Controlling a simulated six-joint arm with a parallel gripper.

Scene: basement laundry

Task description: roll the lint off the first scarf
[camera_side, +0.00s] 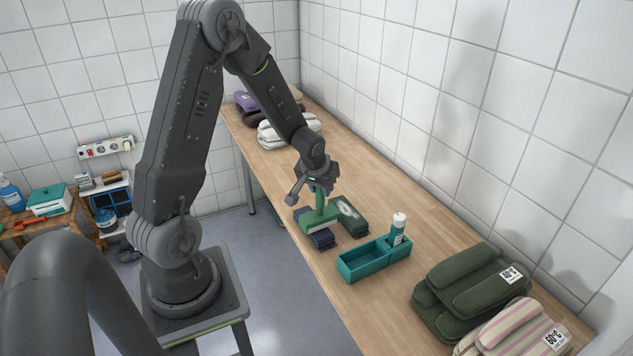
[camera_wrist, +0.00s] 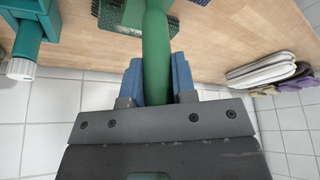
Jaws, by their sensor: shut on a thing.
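My gripper (camera_side: 318,186) is shut on the upright green handle of a lint roller (camera_side: 319,219). The roller's wide green head is low over a folded navy scarf (camera_side: 322,240) at the table's front edge; I cannot tell whether they touch. A folded dark green scarf (camera_side: 351,217) with a pale patch lies just right of the head. In the wrist view, the green handle (camera_wrist: 156,50) stands between my blue finger pads (camera_wrist: 158,82).
A teal two-part tray (camera_side: 362,268) stands right of the scarves, with a white-capped teal bottle (camera_side: 397,231) in it. Folded green towels (camera_side: 465,290) and striped ones (camera_side: 520,332) lie at the near right. White towels (camera_side: 275,135) lie at the far end. A tiled wall bounds the table.

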